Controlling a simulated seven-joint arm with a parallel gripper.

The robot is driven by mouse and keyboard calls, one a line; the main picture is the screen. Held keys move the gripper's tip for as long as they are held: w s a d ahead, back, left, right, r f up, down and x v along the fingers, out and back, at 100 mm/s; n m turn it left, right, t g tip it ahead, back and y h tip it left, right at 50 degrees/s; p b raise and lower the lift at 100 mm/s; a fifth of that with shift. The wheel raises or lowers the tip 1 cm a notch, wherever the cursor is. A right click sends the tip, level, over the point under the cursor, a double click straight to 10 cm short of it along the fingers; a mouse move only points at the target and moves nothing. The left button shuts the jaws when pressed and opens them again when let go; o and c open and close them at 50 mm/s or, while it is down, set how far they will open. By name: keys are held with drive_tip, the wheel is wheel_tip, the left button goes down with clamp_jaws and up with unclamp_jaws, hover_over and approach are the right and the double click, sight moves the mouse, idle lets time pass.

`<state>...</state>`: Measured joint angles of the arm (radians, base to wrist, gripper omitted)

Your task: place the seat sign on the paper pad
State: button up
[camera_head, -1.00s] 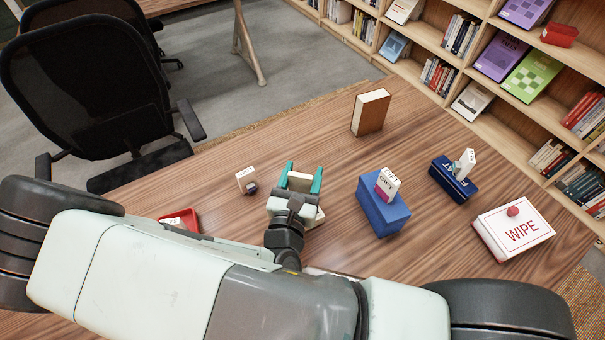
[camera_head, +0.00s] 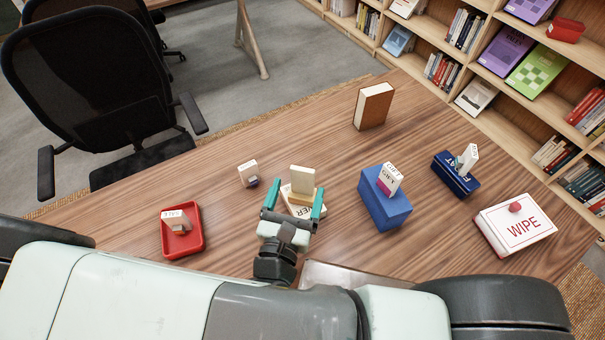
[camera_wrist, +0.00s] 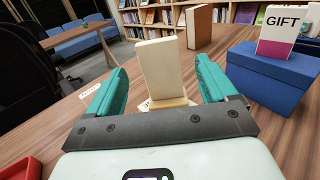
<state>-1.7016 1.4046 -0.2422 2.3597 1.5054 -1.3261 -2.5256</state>
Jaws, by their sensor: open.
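A cream upright sign (camera_head: 302,180), which looks like the seat sign, stands on the white paper pad (camera_head: 302,211), whose lettering partly reads "ER". The sign shows a blank face to me, so any word on it is hidden. In the wrist view the sign (camera_wrist: 161,68) stands upright on a pale wooden foot. My gripper (camera_head: 295,190) is open. Its teal fingers are apart on either side of the sign, just on the near side of it, with gaps visible in the wrist view. The gripper hides part of the pad's near edge.
A red tray (camera_head: 168,240) holding a small white sign is at left. Another small lettered sign (camera_head: 248,172) stands behind it. A blue box (camera_head: 388,214) with a gift sign on top is right of the pad. A brown book (camera_head: 373,106) stands farther back.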

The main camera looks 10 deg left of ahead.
drive_tip(key=s, duration=0.5)
drive_tip(key=w+a+r+m+g, duration=0.2)
drive_tip(key=w+a+m+g, duration=0.6)
drive_tip(key=m, duration=0.7)
drive_tip(key=w+d+r+m+g+y, duration=0.15)
drive_tip(key=r+m, duration=0.25)
drive_tip(key=r, duration=0.4)
drive_tip(key=w+d+r+m+g+y, duration=0.1)
drive_tip(key=w+r+m+g+y, duration=0.2)
drive_tip(key=r, duration=0.4)
drive_tip(key=s+d+r+m, duration=0.2)
drive_tip(key=d+r+m, duration=0.4)
drive_tip(key=d+r, duration=0.45)
drive_tip(key=s+d+r+m+h, duration=0.2)
drive_tip(key=s+d, duration=0.3)
drive_tip(key=d, duration=0.3)
drive_tip(key=s+d+r+m+h, duration=0.2)
drive_tip(key=s+d+r+m, duration=0.3)
drive_tip(key=d, duration=0.3)
drive_tip(key=shift+m, duration=0.3)
